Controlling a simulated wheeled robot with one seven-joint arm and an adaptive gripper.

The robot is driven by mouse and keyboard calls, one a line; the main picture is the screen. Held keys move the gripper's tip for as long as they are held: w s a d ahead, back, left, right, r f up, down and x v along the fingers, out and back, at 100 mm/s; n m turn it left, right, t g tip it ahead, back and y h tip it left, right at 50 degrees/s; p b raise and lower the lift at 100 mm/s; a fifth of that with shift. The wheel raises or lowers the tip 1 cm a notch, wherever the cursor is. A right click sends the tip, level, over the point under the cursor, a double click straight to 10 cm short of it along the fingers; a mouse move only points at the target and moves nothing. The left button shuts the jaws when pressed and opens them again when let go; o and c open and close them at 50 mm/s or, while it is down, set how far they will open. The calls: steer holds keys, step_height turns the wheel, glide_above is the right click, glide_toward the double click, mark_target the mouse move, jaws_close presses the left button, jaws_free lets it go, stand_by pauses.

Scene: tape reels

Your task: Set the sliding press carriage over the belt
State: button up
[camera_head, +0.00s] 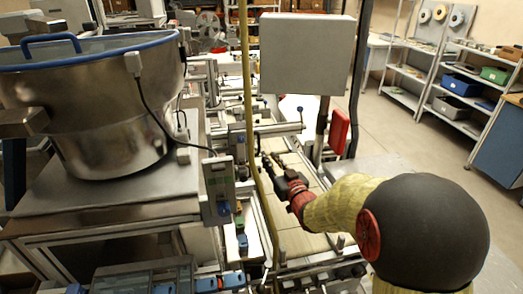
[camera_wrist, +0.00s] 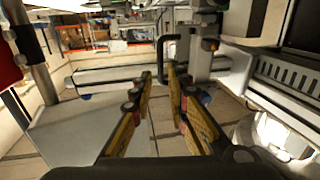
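My gripper (camera_head: 268,162) reaches in over the machine frame in the head view. In the wrist view its two yellow-and-black fingers (camera_wrist: 160,78) are apart, with nothing between them. A black bent handle (camera_wrist: 166,46) stands just beyond the fingertips, apart from them as far as I can see. Beside it is an upright metal block (camera_wrist: 203,58), which may be the press carriage; I cannot tell for sure. A horizontal rail (camera_wrist: 110,76) runs behind the fingers. Pale flat panels (camera_head: 296,242) lie below my arm; I cannot tell whether they are the belt.
A large steel bowl (camera_head: 95,115) with a blue rim stands on the left. A grey panel (camera_head: 306,55) hangs at the back. A bar with a blue knob (camera_head: 300,109) sticks out beyond my gripper. Shelves (camera_head: 440,75) stand at the right, past open floor.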

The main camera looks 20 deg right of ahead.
mark_target(259, 145)
steer(key=shift+w+b, duration=0.6)
steer(key=shift+w, duration=3.35)
steer(key=shift+c, duration=1.3)
jaws_close()
